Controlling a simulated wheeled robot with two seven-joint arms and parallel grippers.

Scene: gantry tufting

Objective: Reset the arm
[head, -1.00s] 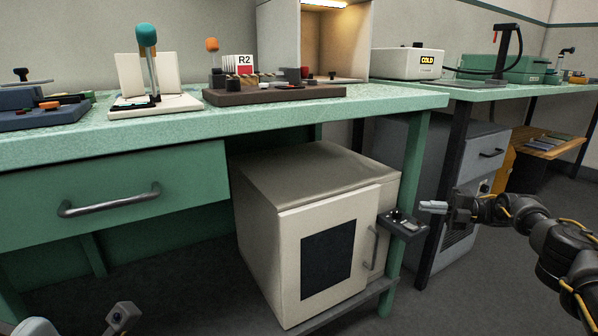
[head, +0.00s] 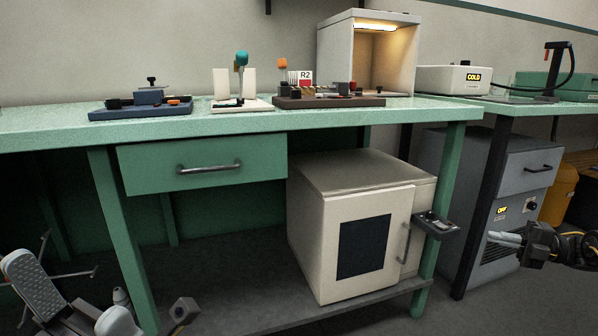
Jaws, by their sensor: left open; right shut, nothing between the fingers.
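My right gripper (head: 507,238) is at the right, in front of the grey cabinet's lower front. Its pale fingers are closed together and point left, with nothing between them. Its dark arm with yellow cables runs to the right edge. My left gripper (head: 183,311) shows only in part, low at the left near the bottom edge, below the bench. It is open and holds nothing that I can see. Its arm is largely out of the picture.
A green bench (head: 60,133) with a drawer (head: 203,163) carries several small fixtures and a lit booth (head: 342,60). A white cabinet (head: 312,250) stands below it. A small dark tray (head: 436,226) juts from the bench leg near my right gripper. A grey cabinet (head: 512,150) stands behind.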

